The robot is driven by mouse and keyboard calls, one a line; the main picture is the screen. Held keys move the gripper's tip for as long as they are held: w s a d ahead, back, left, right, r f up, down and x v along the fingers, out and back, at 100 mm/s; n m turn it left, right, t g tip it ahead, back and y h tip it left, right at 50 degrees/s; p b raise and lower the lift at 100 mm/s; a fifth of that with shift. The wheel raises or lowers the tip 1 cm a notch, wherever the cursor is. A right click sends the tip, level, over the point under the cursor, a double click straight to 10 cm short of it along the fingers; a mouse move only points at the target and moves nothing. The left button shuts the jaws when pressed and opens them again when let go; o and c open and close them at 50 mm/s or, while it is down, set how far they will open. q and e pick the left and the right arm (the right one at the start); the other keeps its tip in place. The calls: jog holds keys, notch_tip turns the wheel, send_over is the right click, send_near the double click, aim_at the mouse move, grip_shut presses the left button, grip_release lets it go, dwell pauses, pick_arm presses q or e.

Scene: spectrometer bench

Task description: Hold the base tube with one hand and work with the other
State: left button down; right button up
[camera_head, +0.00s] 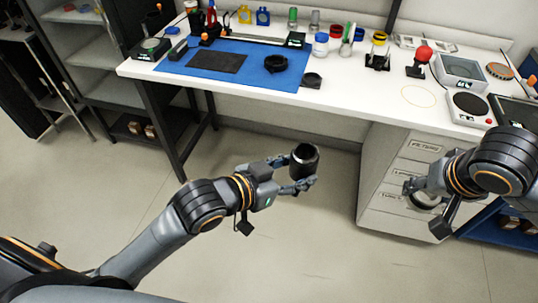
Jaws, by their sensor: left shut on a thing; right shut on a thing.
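The base tube (304,163) is a short black cylinder with an open top and a paler lower part. My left gripper (296,172) is shut on its sides and holds it roughly upright in the air in front of the bench. My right gripper (414,190) is shut on a thin dark ring-shaped part (424,206), held in front of the drawer unit. Its exact kind is hard to tell. The ring and the tube are well apart.
The white bench (340,97) stands behind my grippers. Its blue mat (222,52) bears a dark pad (216,63) and a black ring (275,63). A balance (468,105) sits at the right. A drawer unit (385,185) is below. Open floor lies between my arms.

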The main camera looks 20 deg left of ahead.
pick_arm(q)
jog(key=shift+s+d+f+m+g+h, duration=0.15)
jog(key=shift+d+m+g+h, duration=0.4)
jog(key=shift+d, duration=0.55)
pick_arm(e)
jog(key=w+a+r+n+g+y, duration=0.1)
jog(key=a+r+n+y, duration=0.15)
jog(key=a+n, duration=0.35)
jog(key=w+a+r+n+y, duration=0.1)
jog(key=a+r+n, duration=0.25)
jog(key=a, duration=0.45)
pick_arm(q)
jog(key=shift+a, duration=0.1)
pick_arm(e)
jog(key=n+g, duration=0.3)
jog(key=n, duration=0.4)
send_near(306, 152)
jog(key=shift+a+y, duration=0.4)
jog(key=shift+y, duration=0.05)
jog(key=shift+f, duration=2)
